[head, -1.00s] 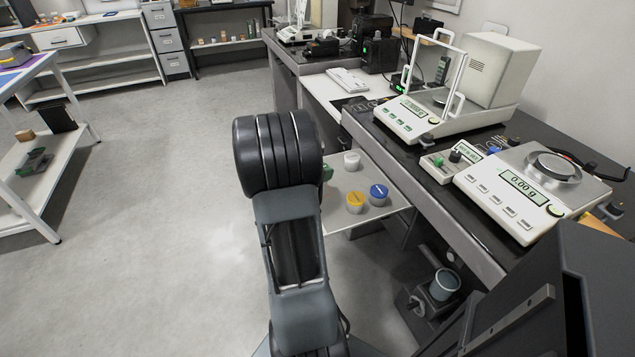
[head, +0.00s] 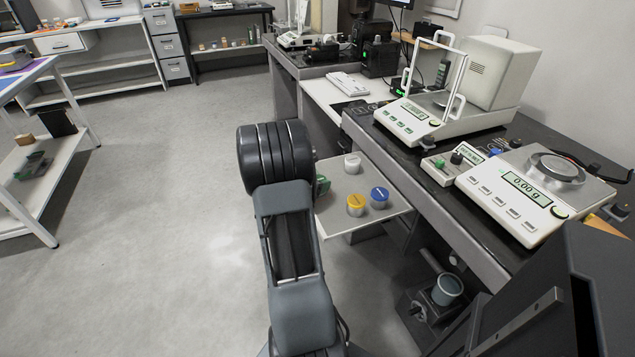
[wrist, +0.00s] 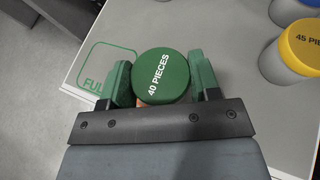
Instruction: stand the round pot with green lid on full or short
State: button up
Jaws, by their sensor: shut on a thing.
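The round pot with green lid (wrist: 163,78), its lid reading "40 PIECES", sits between the two green fingers of my gripper (wrist: 163,85) in the wrist view. The gripper is shut on it. A green outlined square lettered "FUL" (wrist: 92,85) lies on the pale surface just left of the pot; the left finger covers part of it. I cannot tell whether the pot touches the surface. In the head view my arm hides most of the gripper and the pot. No "short" mark shows.
A pot with yellow lid (head: 355,204), one with blue lid (head: 379,196) and one with whitish lid (head: 352,163) stand on the pale shelf (head: 352,226), right of my gripper. The dark bench with balances (head: 522,190) rises beyond. Open floor lies left.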

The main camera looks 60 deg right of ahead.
jog(key=shift+f, duration=0.2)
jog(key=o, duration=1)
jog(key=shift+o, duration=0.2)
jog(key=shift+w+a+r, duration=0.1)
jog(key=shift+a+r, duration=0.1)
jog(key=shift+r, duration=0.15)
jog(key=a+r+m+t+y, duration=0.2)
jog(key=a+r+m+y, duration=0.1)
jog(key=a, duration=1.1)
jog(key=a+r+m+t+y+p, duration=0.1)
jog(key=a+r+m+y, duration=0.3)
jog(key=a, duration=1)
jog(key=a+r+m+t+y+p, duration=0.1)
jog(key=a+m+y, duration=0.5)
jog(key=a, duration=0.8)
notch_tip(320, 180, up, 3)
jog(key=m+t, duration=0.1)
jog(key=m, duration=0.2)
jog(key=shift+s+a+f+t, duration=0.2)
jog(key=shift+s+t, duration=0.1)
